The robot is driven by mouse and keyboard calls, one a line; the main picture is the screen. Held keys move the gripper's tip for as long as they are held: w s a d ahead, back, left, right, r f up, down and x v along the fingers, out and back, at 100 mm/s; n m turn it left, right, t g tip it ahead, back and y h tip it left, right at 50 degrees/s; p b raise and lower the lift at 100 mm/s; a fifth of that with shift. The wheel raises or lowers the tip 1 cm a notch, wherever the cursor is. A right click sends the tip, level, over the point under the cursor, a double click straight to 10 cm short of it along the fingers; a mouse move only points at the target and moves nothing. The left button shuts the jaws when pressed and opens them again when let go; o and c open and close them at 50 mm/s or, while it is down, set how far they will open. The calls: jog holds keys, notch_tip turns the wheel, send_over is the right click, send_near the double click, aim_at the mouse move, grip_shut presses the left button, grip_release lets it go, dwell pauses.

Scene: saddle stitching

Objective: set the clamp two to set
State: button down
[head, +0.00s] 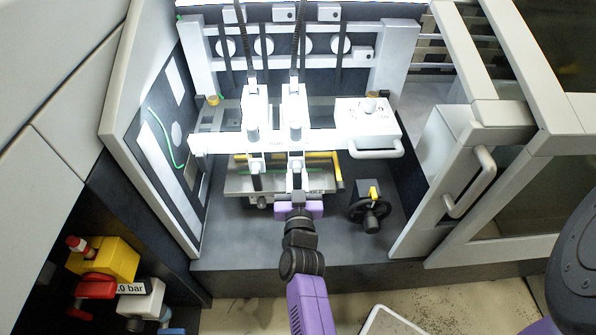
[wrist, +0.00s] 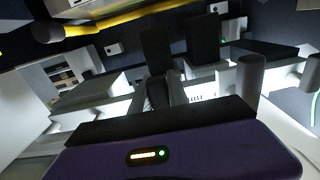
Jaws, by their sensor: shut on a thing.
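Two white stitching heads hang side by side from the white crossbar (head: 228,143). The left one has a small clamp (head: 256,168) at its lower end. The right one has a matching clamp (head: 296,166), and my gripper (head: 297,186) reaches it from the front. My gripper is shut on a small part there, seemingly this clamp's lever. My wrist largely hides the lever and its position. No label tells me which clamp is number two. The wrist view shows dark blocks and pale parts close to the fingers, with the contact itself unclear.
A yellow bar (head: 337,170) lies behind my gripper. A black handwheel (head: 370,212) stands to the right, below a white control box (head: 367,122). A guard door with a handle (head: 470,182) stands further right. Yellow and red valves (head: 103,258) sit at lower left.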

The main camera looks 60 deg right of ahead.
aim_at(296, 185)
jog(key=c, duration=1.3)
grip_release()
jog(key=shift+v, duration=3.9)
jog(key=shift+a, duration=0.15)
jog(key=s+a+r+n+t+y+p, duration=0.2)
jog(key=s+a+y, duration=0.1)
jog(key=s+a, duration=0.3)
jog(key=s+a+r+n+t+y+p, duration=0.1)
jog(key=s+a+r+n+y+p, duration=0.15)
jog(key=s+a, duration=0.4)
jog(key=s+a+r+n+y+p, duration=0.1)
jog(key=s+r+n+y, duration=0.1)
jog(key=s+r+y, duration=0.1)
jog(key=s+a+r+n+y, duration=0.1)
jog(key=s+r+n+y, duration=0.1)
jog(key=s+r, duration=0.1)
jog(key=s+a+r+n+y+p, duration=0.1)
jog(key=s+r+n+y, duration=0.1)
jog(key=r, duration=0.3)
jog(key=shift+s+a+r+t+y+p, duration=0.1)
jog(key=shift+s+t+y+p, duration=0.15)
jog(key=shift+y, duration=0.2)
jog(key=shift+s+a+r+t+y+p, duration=0.1)
jog(key=shift+s+r+t+y, duration=0.05)
jog(key=shift+s+y, duration=0.2)
